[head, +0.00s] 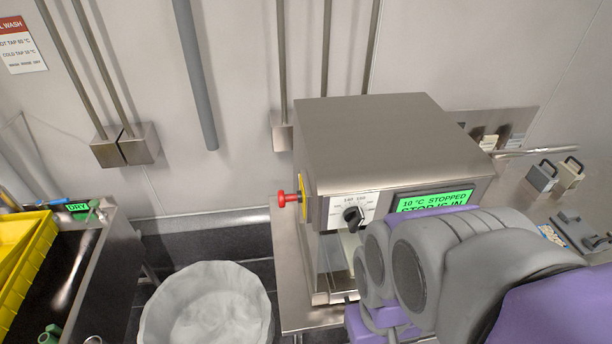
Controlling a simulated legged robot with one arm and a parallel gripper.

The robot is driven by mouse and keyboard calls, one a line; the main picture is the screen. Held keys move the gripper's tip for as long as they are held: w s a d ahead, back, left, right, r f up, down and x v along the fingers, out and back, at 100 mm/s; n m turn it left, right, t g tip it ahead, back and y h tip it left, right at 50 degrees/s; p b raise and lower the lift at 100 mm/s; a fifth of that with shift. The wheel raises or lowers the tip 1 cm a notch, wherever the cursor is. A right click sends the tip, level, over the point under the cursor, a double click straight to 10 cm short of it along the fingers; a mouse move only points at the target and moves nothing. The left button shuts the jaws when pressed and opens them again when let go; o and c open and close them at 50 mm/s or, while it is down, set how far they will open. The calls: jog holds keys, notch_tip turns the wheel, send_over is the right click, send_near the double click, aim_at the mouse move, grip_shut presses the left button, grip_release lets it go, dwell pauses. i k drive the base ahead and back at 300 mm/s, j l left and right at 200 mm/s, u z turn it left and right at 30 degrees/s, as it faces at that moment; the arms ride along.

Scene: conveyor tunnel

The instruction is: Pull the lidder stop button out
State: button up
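The red stop button (288,199) sticks out from a yellow plate (304,197) on the left side of the steel lidder box (375,143). The lidder's green display (436,199) reads "10 °C STOPPED" with "STOP IS IN" below, partly covered by my arm. A black dial (353,215) is on its front panel. My grey and purple arm fills the lower right, in front of the lidder. My gripper's fingertips cannot be made out, so I cannot tell its opening or what it touches. Nothing is seen touching the button.
A bin with a pale liner (205,305) stands on the floor below and left of the button. A sink unit with a yellow tray (22,255) is at far left. Wall pipes (198,75) run behind. The space directly left of the button is clear.

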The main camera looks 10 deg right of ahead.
aim_at(282, 198)
jog(key=j, duration=0.65)
jog(key=z, duration=0.5)
jog(key=k+j+z, duration=0.1)
jog(key=j+z, duration=0.3)
jog(key=k+j+z, duration=0.15)
jog(key=z, duration=0.2)
jog(key=k+j+z, duration=0.15)
jog(key=z, duration=0.25)
jog(key=k+j, duration=0.15)
jog(key=i+l, duration=0.15)
